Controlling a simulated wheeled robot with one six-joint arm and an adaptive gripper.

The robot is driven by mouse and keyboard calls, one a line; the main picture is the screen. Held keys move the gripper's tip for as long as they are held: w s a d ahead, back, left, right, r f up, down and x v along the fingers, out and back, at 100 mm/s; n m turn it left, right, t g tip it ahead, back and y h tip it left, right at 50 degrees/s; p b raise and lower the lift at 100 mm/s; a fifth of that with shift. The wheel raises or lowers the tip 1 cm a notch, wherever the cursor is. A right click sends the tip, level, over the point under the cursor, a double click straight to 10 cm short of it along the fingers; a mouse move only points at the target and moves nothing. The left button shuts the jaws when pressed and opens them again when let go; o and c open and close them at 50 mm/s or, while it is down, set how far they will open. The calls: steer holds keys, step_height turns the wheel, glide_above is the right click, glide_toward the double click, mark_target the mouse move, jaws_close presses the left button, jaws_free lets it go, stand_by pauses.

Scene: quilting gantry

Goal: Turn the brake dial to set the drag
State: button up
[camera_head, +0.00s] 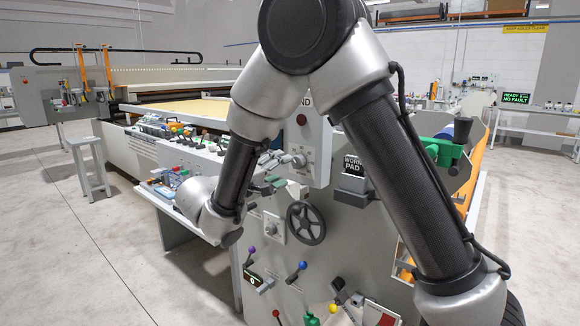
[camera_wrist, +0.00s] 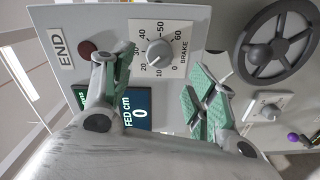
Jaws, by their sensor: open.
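The brake dial (camera_wrist: 158,52) is a grey round knob on a white plate with a scale from 0 to 60 and the word BRAKE. Its light mark seems to point to the low end, around 10 to 20; the exact value is too small to tell. My gripper (camera_wrist: 162,78) is open, its green-padded fingers spread on either side below the dial in the wrist view. Nothing is between the fingers, and they look apart from the knob. In the head view my gripper (camera_head: 281,172) is at the panel (camera_head: 316,135), largely covering the dial.
A dark red button (camera_wrist: 88,48) and END label sit left of the dial. A display (camera_wrist: 138,108) reads FED cm 0, partly behind a finger. A black handwheel (camera_wrist: 277,45) stands close on the right. Coloured levers (camera_head: 302,266) are lower on the machine.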

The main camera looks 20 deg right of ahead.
steer(key=v, duration=0.5)
steer(key=s+d+f+n+g+y, duration=0.5)
steer(key=s+d+f+g, duration=0.3)
steer(key=s+d+g, duration=0.3)
steer(key=s+d+r+m+t+y, duration=0.2)
steer(key=s+d+r+m+y, duration=0.2)
steer(key=s+d, duration=0.2)
steer(key=s+d+r+m+t+y, duration=0.2)
steer(key=s+d+r+m+y, duration=0.2)
steer(key=s+d, duration=0.3)
steer(key=s+m+y, duration=0.1)
steer(key=s, duration=0.2)
steer(key=shift+d+r+t+y, duration=0.2)
steer(key=shift+r+t+y, duration=0.1)
steer(key=shift+t, duration=0.1)
